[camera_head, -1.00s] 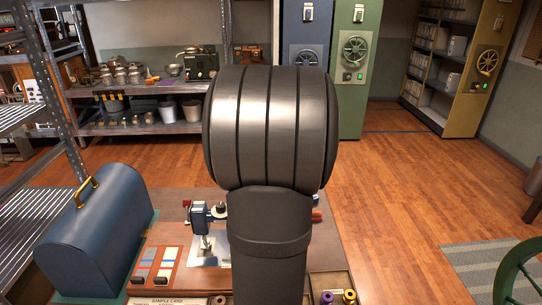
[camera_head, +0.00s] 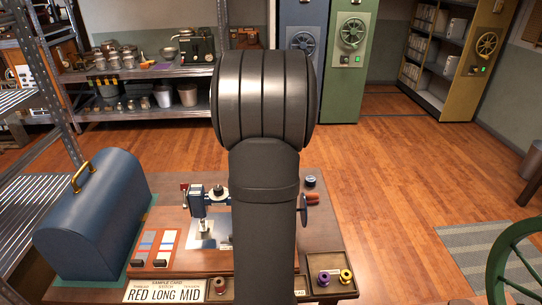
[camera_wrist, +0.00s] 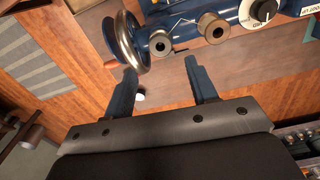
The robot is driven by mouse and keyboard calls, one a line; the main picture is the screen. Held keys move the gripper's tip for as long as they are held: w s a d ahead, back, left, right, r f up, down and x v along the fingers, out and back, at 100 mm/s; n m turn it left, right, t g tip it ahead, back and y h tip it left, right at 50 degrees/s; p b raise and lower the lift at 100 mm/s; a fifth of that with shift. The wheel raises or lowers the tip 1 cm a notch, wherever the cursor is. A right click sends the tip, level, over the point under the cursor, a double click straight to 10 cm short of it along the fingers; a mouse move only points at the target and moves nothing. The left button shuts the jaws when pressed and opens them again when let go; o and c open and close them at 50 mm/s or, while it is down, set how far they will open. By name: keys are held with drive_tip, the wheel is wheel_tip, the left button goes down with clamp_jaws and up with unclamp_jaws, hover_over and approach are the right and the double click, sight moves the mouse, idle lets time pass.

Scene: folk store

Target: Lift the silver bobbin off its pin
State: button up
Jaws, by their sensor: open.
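A blue sewing machine (camera_wrist: 185,25) crosses the top of the wrist view, with a silver handwheel (camera_wrist: 131,42) at its left. Two grey-brown, spool-like pieces show on it, one near the wheel (camera_wrist: 160,43) and one farther right (camera_wrist: 212,27). I cannot tell which, if either, is the silver bobbin. My gripper (camera_wrist: 160,66) is open and empty, its two blue-grey fingers apart and pointing at the machine. In the head view, part of the machine (camera_head: 198,205) shows left of my arm, which hides the rest and my gripper.
A blue domed case (camera_head: 95,225) stands at the table's left. Red (camera_head: 220,286), purple (camera_head: 324,278) and yellow (camera_head: 346,275) bobbins sit in trays along the front. A printed card (camera_head: 164,292) lies at the front edge. A green wheel (camera_head: 515,265) stands at the right.

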drive_tip(key=shift+f, duration=4.1)
drive_tip(key=c, duration=0.7)
drive_tip(key=shift+r, duration=2.75)
